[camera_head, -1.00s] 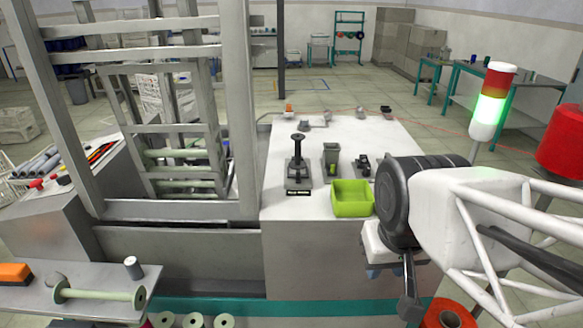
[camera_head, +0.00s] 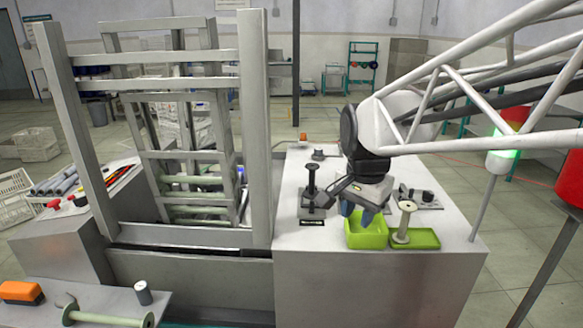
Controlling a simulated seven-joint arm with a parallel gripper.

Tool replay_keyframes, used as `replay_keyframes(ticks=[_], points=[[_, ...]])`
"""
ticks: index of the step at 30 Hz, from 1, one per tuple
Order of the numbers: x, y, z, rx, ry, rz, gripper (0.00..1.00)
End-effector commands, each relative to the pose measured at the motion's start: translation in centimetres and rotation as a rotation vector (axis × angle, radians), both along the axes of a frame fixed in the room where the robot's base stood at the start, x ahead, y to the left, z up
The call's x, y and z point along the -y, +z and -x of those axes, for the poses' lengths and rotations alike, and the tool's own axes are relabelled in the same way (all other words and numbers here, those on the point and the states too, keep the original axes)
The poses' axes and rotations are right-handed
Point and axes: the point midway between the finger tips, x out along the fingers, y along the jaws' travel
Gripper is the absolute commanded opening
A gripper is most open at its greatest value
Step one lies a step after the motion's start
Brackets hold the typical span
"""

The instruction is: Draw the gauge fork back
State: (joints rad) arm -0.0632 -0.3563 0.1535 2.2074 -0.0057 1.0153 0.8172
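My gripper (camera_head: 358,212) points down over the green bin (camera_head: 366,237) on the white worktop. Its two blue fingertips are apart with nothing seen between them, and they overlap the bin's back part in the picture. A small dark device (camera_head: 425,197) with a grey base stands behind and right of the bin; it may hold the gauge fork, but it is too small to tell. A black upright spindle on a base (camera_head: 311,190) stands left of my gripper. My gripper hides the grey block between the two.
A pale bobbin (camera_head: 404,222) stands upright on a shallow green tray (camera_head: 429,238) right of the bin. A tall grey frame (camera_head: 255,130) borders the worktop's left side. A signal lamp (camera_head: 503,150) stands at right. The worktop's front strip (camera_head: 340,262) is clear.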

Motion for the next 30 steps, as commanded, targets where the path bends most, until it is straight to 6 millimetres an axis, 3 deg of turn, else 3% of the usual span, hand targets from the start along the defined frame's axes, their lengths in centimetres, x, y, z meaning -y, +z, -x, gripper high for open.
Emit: replay_keyframes(ticks=[6,18,24,30], points=[[-1.6,0.1,-5.8,-0.035,-0.217,-0.023,0.34],[-4.8,-1.0,-15.1,-0.091,-0.597,-0.045,0.34],[-6.1,-1.9,-18.4,-0.107,-0.738,-0.047,0.34],[-6.8,-2.3,-20.0,-0.115,-0.811,-0.047,0.34]])
